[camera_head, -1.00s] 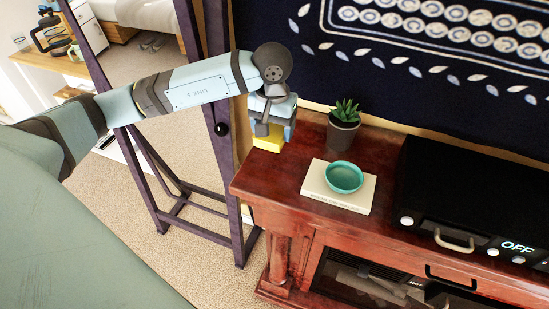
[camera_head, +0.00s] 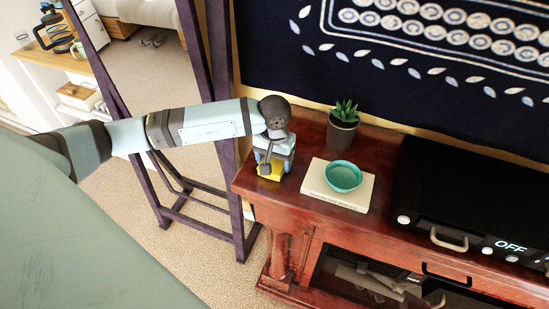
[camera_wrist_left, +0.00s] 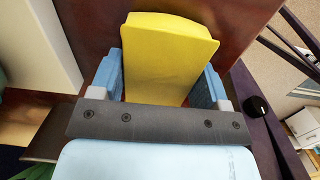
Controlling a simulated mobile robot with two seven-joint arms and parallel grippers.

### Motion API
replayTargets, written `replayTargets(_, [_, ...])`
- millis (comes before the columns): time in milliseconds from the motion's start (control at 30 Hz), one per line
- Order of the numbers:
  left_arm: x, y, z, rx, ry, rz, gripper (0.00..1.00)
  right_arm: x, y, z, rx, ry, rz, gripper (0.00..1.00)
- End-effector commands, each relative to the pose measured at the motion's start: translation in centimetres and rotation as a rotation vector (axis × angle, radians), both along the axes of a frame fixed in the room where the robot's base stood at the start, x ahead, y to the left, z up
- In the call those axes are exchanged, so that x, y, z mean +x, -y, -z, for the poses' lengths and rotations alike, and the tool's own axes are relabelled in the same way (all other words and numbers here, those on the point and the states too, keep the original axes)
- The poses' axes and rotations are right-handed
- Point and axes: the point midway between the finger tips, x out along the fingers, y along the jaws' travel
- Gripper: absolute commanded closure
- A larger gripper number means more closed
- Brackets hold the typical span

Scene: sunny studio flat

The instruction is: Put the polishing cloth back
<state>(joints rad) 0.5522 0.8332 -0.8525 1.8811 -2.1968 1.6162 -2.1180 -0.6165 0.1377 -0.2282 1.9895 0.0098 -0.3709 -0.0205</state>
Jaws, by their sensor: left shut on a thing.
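The yellow polishing cloth (camera_wrist_left: 165,55) sits between the two blue fingers of my left gripper (camera_wrist_left: 160,85) in the left wrist view. In the head view, the left gripper (camera_head: 270,172) points down over the left end of the red-brown wooden cabinet, and part of the yellow cloth (camera_head: 277,174) shows below it. The gripper is shut on the cloth. The cloth is at or just above the cabinet top; I cannot tell whether it touches. My right gripper is in neither view.
Right of the gripper, a teal bowl (camera_head: 343,176) stands on a pale book (camera_head: 330,196). A potted plant (camera_head: 342,128) stands behind, near the wall. A black device (camera_head: 480,190) covers the cabinet's right part. A dark purple frame (camera_head: 226,150) stands close at the left.

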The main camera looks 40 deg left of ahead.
Motion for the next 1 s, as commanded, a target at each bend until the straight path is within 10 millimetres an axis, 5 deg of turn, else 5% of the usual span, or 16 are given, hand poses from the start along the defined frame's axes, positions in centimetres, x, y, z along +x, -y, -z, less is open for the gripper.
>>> replayTargets(100, [0.0, 0.0, 0.4, 0.0, 0.0, 0.0, 0.49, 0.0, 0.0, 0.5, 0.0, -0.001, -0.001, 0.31])
replayTargets(133, [0.0, 0.0, 0.2, 0.0, 0.0, 0.0, 0.23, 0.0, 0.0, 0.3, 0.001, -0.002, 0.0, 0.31])
replayTargets(233, [0.0, 0.0, 0.2, 0.0, 0.0, 0.0, 0.05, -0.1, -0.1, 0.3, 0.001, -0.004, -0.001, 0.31])
replayTargets(633, [0.1, 0.0, -0.8, 0.0, 0.003, 0.0, 0.05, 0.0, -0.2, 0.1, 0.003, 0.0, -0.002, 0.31])
replayTargets(1000, [0.1, -0.1, -8.3, 0.0, 0.005, 0.0, 0.05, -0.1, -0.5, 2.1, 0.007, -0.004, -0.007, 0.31])
